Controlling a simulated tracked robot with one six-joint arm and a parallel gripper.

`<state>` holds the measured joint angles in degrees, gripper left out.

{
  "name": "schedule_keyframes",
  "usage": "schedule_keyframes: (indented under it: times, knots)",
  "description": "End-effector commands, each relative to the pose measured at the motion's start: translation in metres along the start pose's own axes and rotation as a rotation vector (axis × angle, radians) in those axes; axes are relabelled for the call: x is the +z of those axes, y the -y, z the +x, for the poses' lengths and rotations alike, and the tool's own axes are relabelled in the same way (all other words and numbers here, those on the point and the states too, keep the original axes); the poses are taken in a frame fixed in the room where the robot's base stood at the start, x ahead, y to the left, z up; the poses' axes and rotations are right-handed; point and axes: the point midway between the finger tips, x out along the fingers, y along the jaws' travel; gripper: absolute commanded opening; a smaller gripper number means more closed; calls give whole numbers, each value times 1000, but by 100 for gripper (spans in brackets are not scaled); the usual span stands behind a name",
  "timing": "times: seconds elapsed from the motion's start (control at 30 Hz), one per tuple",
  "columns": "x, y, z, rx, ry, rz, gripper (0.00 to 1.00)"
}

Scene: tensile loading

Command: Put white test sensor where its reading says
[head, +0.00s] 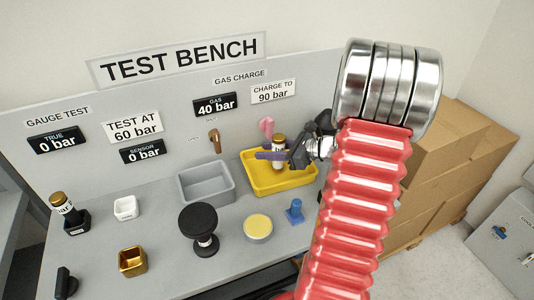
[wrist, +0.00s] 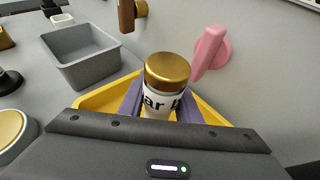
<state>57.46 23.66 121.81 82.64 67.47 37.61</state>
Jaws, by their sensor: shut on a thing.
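A white cylinder with a gold cap and dark "bar" lettering, seemingly the white test sensor (head: 279,143), stands upright between the purple fingers of my gripper (head: 272,155). It also shows in the wrist view (wrist: 166,75), with one finger on each side. My gripper is shut on it, over the yellow tray (head: 290,186). I cannot tell whether its base touches the tray floor. A similar gold-capped piece (head: 58,198) stands in a black holder at the left. The signs read TRUE 0 bar (head: 57,139), SENSOR 0 bar (head: 143,151), TEST AT 60 bar (head: 134,126).
A grey tray (head: 206,184) stands left of the yellow one. A white holder (head: 126,208), a gold holder (head: 132,262), a black knob (head: 198,222), a yellow-topped disc (head: 257,227) and a blue piece (head: 294,212) stand on the bench. A pink lever (wrist: 209,52) is close behind my gripper.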

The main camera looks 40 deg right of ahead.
Motion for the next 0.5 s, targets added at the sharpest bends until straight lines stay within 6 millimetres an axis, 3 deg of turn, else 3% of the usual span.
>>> schedule_keyframes:
  times: [0.13,0.5]
  knots:
    - [-10,2,7,0,1,0,0]
    - [-12,3,8,-1,0,-1,0]
